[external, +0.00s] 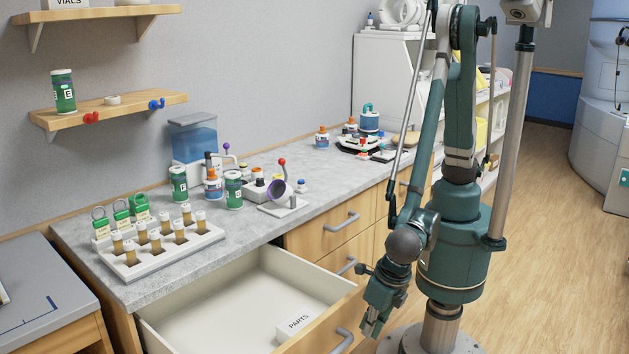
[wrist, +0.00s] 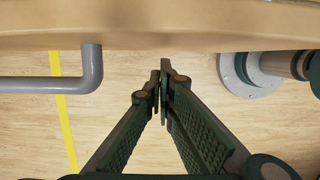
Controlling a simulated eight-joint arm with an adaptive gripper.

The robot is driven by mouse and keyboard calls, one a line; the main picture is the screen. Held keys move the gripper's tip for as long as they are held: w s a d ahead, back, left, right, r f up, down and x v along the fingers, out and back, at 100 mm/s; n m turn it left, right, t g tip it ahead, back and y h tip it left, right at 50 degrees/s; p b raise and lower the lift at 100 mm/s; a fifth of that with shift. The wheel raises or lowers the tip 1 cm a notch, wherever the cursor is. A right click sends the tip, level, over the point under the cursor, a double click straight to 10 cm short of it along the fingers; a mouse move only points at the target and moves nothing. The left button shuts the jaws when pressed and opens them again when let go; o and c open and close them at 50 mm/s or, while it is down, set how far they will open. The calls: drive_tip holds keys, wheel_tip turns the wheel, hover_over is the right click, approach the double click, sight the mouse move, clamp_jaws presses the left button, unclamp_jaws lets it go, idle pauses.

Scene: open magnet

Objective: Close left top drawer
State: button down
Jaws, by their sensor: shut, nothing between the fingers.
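The left top drawer (external: 255,291) is pulled out below the grey counter in the external view. Its inside is white and holds a small box labelled PARTS (external: 294,324). Its wooden front carries a grey handle (external: 343,341) at the bottom of the picture. My gripper (external: 371,327) is just outside the drawer front, to the right of the handle, and points downward. In the wrist view my gripper (wrist: 162,80) is shut and empty, its fingertips together. A wooden edge (wrist: 160,25) and a grey handle (wrist: 70,80) lie just beyond the fingertips; whether they touch the wood I cannot tell.
Other closed drawers with grey handles (external: 341,222) are to the right under the counter (external: 90,245). A rack of vials (external: 160,245) and several lab items stand on the counter. My own base stands on the wooden floor (external: 540,260), which is clear at right.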

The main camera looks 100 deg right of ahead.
drive_tip(key=shift+w+d, duration=0.4)
drive_tip(key=w+d+b, duration=0.2)
drive_tip(key=w+d, duration=2.5)
drive_tip(key=d, duration=0.1)
drive_tip(key=shift+w+r, duration=0.1)
drive_tip(key=shift+w, duration=0.45)
drive_tip(key=shift+s+a, duration=0.4)
drive_tip(key=s+a, duration=0.2)
drive_tip(key=shift+s+a+b, duration=0.25)
drive_tip(key=shift+s+b, duration=0.05)
drive_tip(key=shift+b, duration=0.1)
drive_tip(key=p+v, duration=0.2)
drive_tip(key=v, duration=0.8)
drive_tip(key=shift+p, duration=0.35)
